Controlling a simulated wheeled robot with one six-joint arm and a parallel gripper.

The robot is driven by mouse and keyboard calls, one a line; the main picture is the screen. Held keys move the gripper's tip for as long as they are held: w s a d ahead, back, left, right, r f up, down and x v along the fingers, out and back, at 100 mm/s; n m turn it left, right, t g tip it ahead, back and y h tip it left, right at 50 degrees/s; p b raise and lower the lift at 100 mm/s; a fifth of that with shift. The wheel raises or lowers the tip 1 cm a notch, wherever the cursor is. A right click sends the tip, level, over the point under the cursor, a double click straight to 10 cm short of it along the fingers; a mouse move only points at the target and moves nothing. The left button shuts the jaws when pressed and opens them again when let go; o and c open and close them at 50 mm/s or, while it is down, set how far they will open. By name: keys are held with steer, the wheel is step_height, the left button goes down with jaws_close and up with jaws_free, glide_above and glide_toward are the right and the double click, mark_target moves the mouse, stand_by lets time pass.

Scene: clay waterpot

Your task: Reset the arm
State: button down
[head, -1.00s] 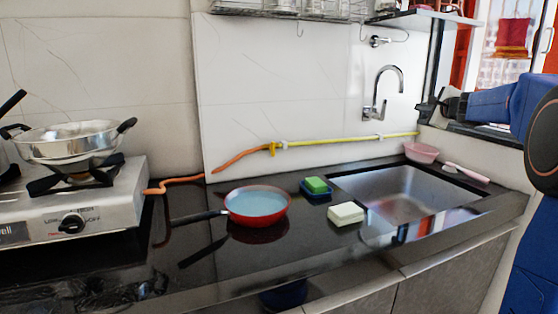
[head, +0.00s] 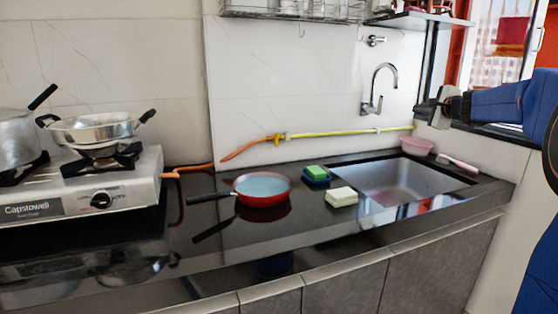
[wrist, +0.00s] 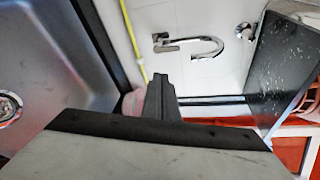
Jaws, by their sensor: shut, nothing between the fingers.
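My gripper (head: 424,112) is at the right in the head view, raised above the far right end of the counter, near the window frame. My blue arm reaches in from the right edge. The gripper is shut and empty. In the wrist view its closed fingers (wrist: 161,98) show at the centre, with the pink bowl partly hidden behind them.
The sink (head: 385,180) lies left of and below my gripper, with a tap (head: 378,90) on the wall. A pink bowl (head: 416,146), red pan (head: 262,190), green sponge (head: 316,172), soap block (head: 341,196) and stove (head: 90,190) are on the counter.

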steer(key=s+a+f+n+g+y, duration=0.1)
steer(key=s+a+f+n+g, duration=0.1)
steer(key=s+a+f+n, duration=0.4)
steer(key=s+a+f+n+g+y, duration=0.1)
steer(key=s+a+f+n+g, duration=0.1)
steer(key=s+a, duration=0.75)
steer(key=s+a+f+n+g+y, duration=0.1)
steer(key=s+a+f+n+g, duration=0.15)
steer(key=s+a+f, duration=0.55)
steer(key=s+d+f+n+g+h, duration=0.1)
steer(key=s+f+n, duration=0.2)
steer(key=s, duration=0.7)
steer(key=s+d+f+n+g+h, duration=0.1)
steer(key=s+f+n+g+h, duration=0.1)
steer(key=s+f, duration=0.6)
steer(key=s+d+f+n+g+h, duration=0.1)
steer(key=s+f+n, duration=0.4)
steer(key=s, duration=0.8)
steer(key=shift+f+g+h, duration=0.3)
steer(key=shift+f+g, duration=0.05)
steer(key=shift+f, duration=0.15)
steer(key=shift+s+r, duration=0.2)
